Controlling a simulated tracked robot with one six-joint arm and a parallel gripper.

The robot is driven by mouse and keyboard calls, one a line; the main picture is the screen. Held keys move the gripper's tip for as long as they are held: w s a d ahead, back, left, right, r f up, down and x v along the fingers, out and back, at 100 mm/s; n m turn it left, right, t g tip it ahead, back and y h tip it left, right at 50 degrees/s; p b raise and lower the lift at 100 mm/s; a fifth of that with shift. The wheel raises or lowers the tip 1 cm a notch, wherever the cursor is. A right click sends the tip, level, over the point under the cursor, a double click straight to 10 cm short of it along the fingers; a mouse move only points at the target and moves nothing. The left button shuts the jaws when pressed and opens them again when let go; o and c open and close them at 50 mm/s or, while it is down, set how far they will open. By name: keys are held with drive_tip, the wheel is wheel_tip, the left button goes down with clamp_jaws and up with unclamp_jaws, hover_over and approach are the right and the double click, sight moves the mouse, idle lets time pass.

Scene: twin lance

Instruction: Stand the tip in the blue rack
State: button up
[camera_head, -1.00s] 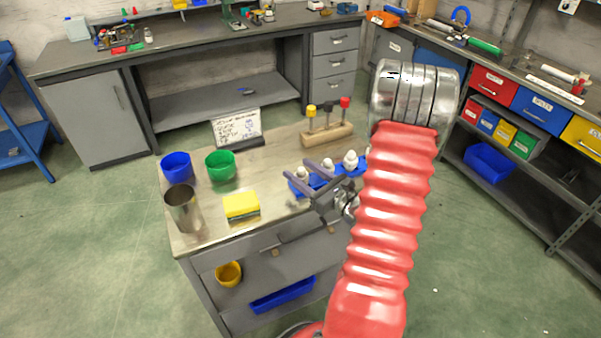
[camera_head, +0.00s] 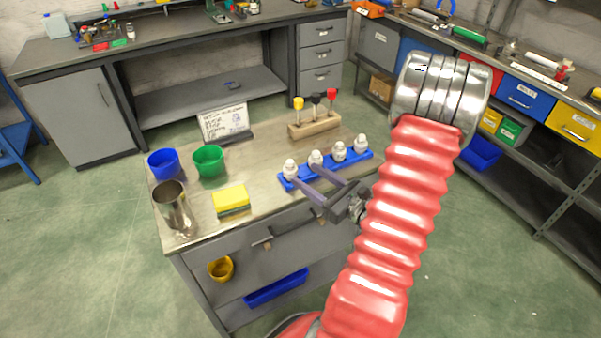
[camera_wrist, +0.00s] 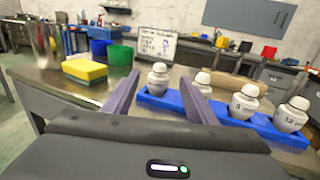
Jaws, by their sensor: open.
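The blue rack (camera_head: 325,172) lies near the right front edge of the workbench. Several white rounded tips stand upright in it in a row, with the leftmost tip (camera_head: 290,170) at its left end. My gripper (camera_head: 308,175) is open, its two dark fingers pointing at the rack's left part. In the wrist view, the leftmost tip (camera_wrist: 157,80) shows beyond the gap between the fingers, with no visible contact. The second tip (camera_wrist: 203,78) is partly behind the right finger. The gripper (camera_wrist: 158,76) holds nothing. The blue rack (camera_wrist: 160,101) is partly hidden by that finger.
A yellow sponge (camera_head: 231,197), metal cup (camera_head: 174,207), blue cup (camera_head: 163,164) and green cup (camera_head: 208,161) stand on the left of the bench. A written sign (camera_head: 224,122) and a wooden block with coloured-topped tools (camera_head: 315,127) stand behind. The bench middle is clear.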

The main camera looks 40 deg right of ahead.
drive_tip(key=shift+s, duration=2.05)
drive_tip(key=a+r+n+g+y, duration=0.2)
drive_tip(key=a+n+g+y, duration=0.15)
drive_tip(key=a+n, duration=0.4)
drive_tip(key=w+a+r+n+g+y, duration=0.1)
drive_tip(key=a+r+n+g+y, duration=0.3)
drive_tip(key=a, duration=0.7)
drive_tip(key=a+n+g+y, duration=0.2)
drive_tip(key=a+n+g, duration=0.3)
drive_tip(key=a+n, duration=0.4)
drive_tip(key=s+a+r+n+g+h, duration=0.3)
drive_tip(key=s+a+n+h, duration=0.25)
drive_tip(key=n, duration=0.35)
wheel_tip(320, 180, up, 7)
drive_tip(key=n+t+h, duration=0.3)
drive_tip(key=n+h, duration=0.1)
drive_tip(key=n, duration=0.2)
drive_tip(key=shift+d, duration=0.35)
